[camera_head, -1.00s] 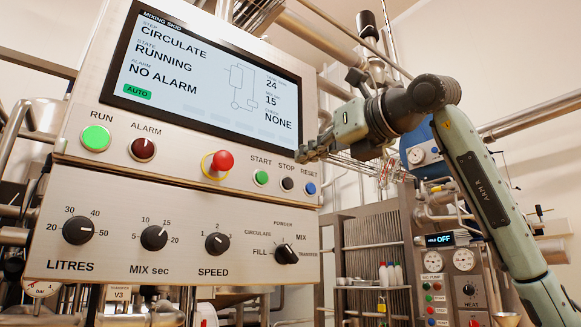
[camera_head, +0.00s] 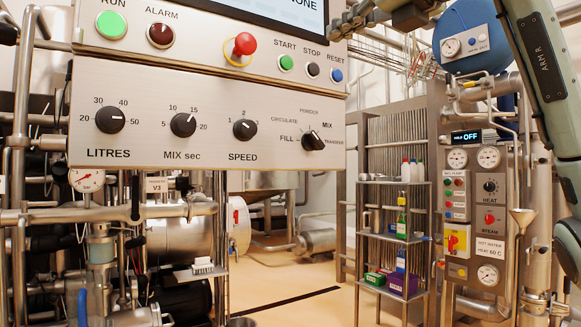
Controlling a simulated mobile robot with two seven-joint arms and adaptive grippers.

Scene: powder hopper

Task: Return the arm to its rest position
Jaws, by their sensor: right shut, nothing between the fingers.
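My right gripper (camera_head: 338,27) shows at the top of the head view, partly cut off by the upper picture edge. Its fingers are shut with nothing between them. It is above the START, STOP and RESET buttons of the mixing control panel (camera_head: 215,155), with a visible gap to the blue RESET button (camera_head: 336,75). My right arm comes in from the upper right, and its grey-green forearm runs down along the right edge. My left arm and gripper are out of the picture.
A red emergency button (camera_head: 245,43) sticks out of the panel. A small rack (camera_head: 393,238) with bottles and boxes stands lower right. The hot water unit (camera_head: 480,215) reads OFF and sits close to my right arm. Pipes and a motor fill the lower left. Some floor shows between.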

